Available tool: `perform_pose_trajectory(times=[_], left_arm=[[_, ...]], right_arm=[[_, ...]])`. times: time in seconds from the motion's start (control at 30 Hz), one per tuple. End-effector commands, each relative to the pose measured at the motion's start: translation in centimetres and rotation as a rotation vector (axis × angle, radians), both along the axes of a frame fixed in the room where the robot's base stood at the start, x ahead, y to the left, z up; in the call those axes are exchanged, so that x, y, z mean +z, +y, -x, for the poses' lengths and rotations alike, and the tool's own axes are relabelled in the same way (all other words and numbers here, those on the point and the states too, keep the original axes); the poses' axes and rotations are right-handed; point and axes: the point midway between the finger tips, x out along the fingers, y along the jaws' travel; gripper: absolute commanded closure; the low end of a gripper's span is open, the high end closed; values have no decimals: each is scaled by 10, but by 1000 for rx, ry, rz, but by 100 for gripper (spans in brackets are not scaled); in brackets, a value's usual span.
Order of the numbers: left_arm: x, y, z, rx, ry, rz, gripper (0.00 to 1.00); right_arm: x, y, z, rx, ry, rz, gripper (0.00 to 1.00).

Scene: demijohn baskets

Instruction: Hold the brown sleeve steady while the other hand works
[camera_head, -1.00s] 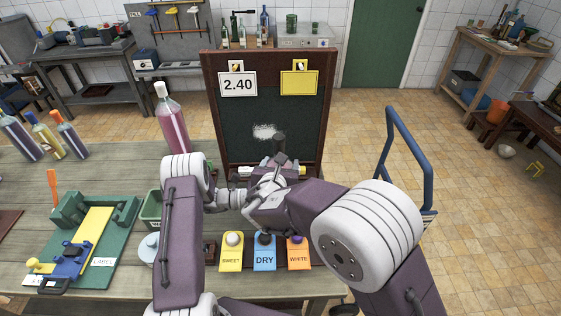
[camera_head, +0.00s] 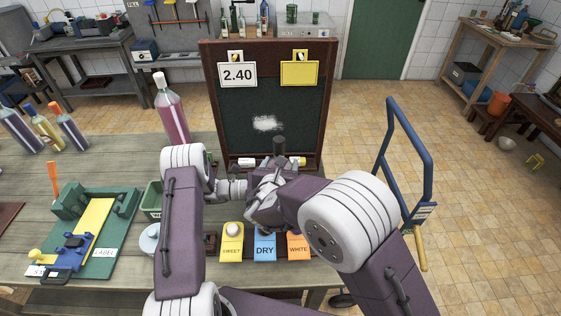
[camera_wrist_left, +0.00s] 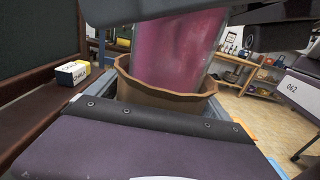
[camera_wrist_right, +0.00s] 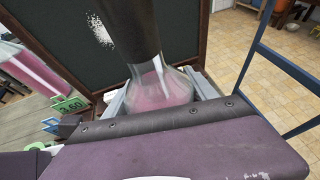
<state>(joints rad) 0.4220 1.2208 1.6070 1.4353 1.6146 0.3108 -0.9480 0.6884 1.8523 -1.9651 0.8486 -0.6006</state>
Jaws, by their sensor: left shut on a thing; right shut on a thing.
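The brown sleeve (camera_wrist_left: 165,100), with a wavy rim, stands around the lower part of a bottle of pink liquid (camera_wrist_left: 180,45) in the left wrist view. My left gripper (camera_head: 240,188) is shut on the sleeve. The same bottle (camera_wrist_right: 163,90) shows in the right wrist view, clear-shouldered with a dark neck (camera_wrist_right: 128,25). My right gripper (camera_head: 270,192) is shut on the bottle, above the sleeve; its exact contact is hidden. In the head view my arms hide the sleeve and most of the bottle; the dark neck (camera_head: 279,147) shows.
A chalkboard (camera_head: 285,125) with a 2.40 tag stands behind. Yellow, blue and orange cards (camera_head: 265,248) lie in front. A second pink bottle (camera_head: 172,115) stands left. A green labelling jig (camera_head: 118,235) lies further left, a blue trolley (camera_head: 410,150) at right.

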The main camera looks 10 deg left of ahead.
Motion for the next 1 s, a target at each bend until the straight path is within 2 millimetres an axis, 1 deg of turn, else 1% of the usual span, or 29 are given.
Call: perform_pose_trajectory(times=[1.0], left_arm=[[0, 0, 0, 0, 0, 0, 48]], right_arm=[[-5, 1, -1, 0, -7, -3, 100]])
